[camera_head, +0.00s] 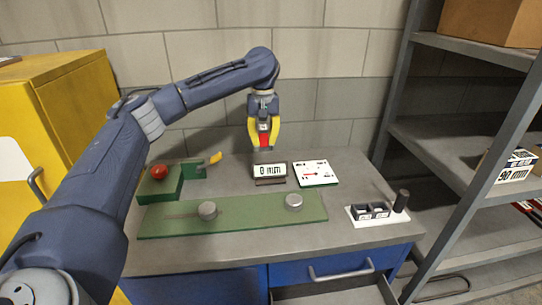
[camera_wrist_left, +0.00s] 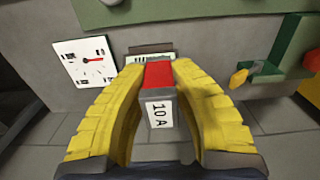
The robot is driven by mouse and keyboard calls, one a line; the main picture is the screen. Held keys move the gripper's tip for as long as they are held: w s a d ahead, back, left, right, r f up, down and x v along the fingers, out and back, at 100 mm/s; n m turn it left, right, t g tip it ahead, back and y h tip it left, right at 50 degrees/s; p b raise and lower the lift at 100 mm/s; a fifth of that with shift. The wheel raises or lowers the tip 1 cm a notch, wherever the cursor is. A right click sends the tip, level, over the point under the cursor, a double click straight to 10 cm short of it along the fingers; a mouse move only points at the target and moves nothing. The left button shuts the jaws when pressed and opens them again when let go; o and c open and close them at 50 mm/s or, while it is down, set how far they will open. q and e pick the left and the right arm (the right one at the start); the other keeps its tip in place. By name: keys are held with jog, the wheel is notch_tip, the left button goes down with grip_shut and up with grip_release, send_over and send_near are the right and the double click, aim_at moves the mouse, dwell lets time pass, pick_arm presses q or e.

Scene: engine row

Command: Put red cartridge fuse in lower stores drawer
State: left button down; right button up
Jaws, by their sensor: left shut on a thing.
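My left gripper (camera_head: 264,147) is shut on the red cartridge fuse (camera_head: 265,141) and holds it above the back of the workbench, over the "0 mm" display. In the left wrist view the fuse (camera_wrist_left: 158,75) has a red end and a white "10 A" label, between the yellow fingers (camera_wrist_left: 160,85). A blue drawer front (camera_head: 300,274) with a grey handle is under the bench top. Below it, at the bottom edge of the head view, a grey drawer (camera_head: 388,291) appears pulled out, mostly cut off. My right gripper is not in view.
Grey shelving (camera_head: 450,150) stands right, a yellow cabinet (camera_head: 70,95) left.

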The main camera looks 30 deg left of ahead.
pick_arm(q)
jog(key=shift+r, duration=0.25)
jog(key=shift+d, duration=0.2)
jog(key=s+d+f+m, duration=0.4)
jog(key=s+d+f, duration=0.4)
jog(key=s+d, duration=0.25)
jog(key=s+d+f+m, duration=0.4)
jog(key=s+d+f, duration=0.45)
jog(key=d, duration=0.25)
jog(key=d+f+m, duration=0.1)
jog(key=d+f, duration=1.9)
jog(key=f, duration=2.1)
jog(key=shift+w+d, duration=0.15)
jog(key=shift+w, duration=0.1)
jog(key=shift+f, duration=0.15)
